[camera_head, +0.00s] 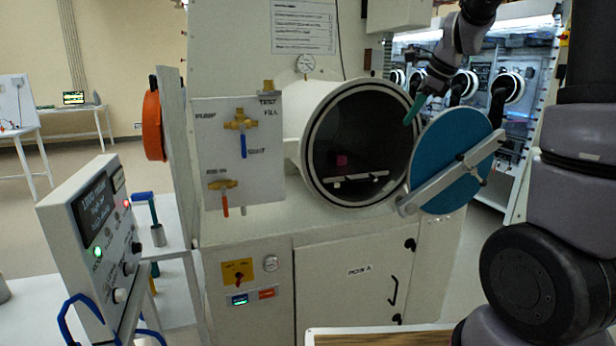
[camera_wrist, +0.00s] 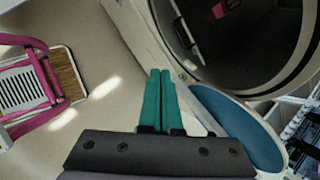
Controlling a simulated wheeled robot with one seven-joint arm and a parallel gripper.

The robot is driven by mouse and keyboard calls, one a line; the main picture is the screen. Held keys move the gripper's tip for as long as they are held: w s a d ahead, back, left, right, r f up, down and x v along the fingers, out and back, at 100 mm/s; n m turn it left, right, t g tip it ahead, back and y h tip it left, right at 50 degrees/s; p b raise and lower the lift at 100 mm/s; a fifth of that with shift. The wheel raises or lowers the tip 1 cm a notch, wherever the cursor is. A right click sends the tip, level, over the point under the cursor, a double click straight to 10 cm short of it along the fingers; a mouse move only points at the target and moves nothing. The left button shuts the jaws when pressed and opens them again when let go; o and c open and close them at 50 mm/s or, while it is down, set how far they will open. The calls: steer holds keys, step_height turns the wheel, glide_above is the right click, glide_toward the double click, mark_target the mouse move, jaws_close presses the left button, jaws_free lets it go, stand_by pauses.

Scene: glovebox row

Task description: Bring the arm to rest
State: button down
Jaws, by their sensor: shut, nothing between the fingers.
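My gripper (camera_head: 415,108) shows in the head view at the upper right, with teal fingers pointing down and left. It is in front of the right rim of the round chamber opening (camera_head: 318,145), just above the blue door. In the wrist view the teal fingers (camera_wrist: 160,98) lie side by side, shut, with nothing between them. My arm reaches in from the upper right of the head view.
The blue round door (camera_head: 450,160) stands open right of the chamber, with a grey bar (camera_head: 455,172) across it. A small pink object (camera_head: 341,160) is inside the chamber. A control panel (camera_head: 95,235) stands at left. A pink frame (camera_wrist: 40,85) shows in the wrist view.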

steer(key=s+a+r+n+t, duration=0.1)
steer(key=s+r+n, duration=0.1)
steer(key=s+n, duration=0.6)
steer(key=s+a+r+n+t+h, duration=0.1)
steer(key=s+n, duration=0.8)
steer(key=s, duration=0.9)
steer(key=shift+a+r+h, duration=0.3)
steer(key=shift+a+r, duration=0.1)
steer(key=shift+a, duration=0.2)
steer(key=shift+w, duration=0.1)
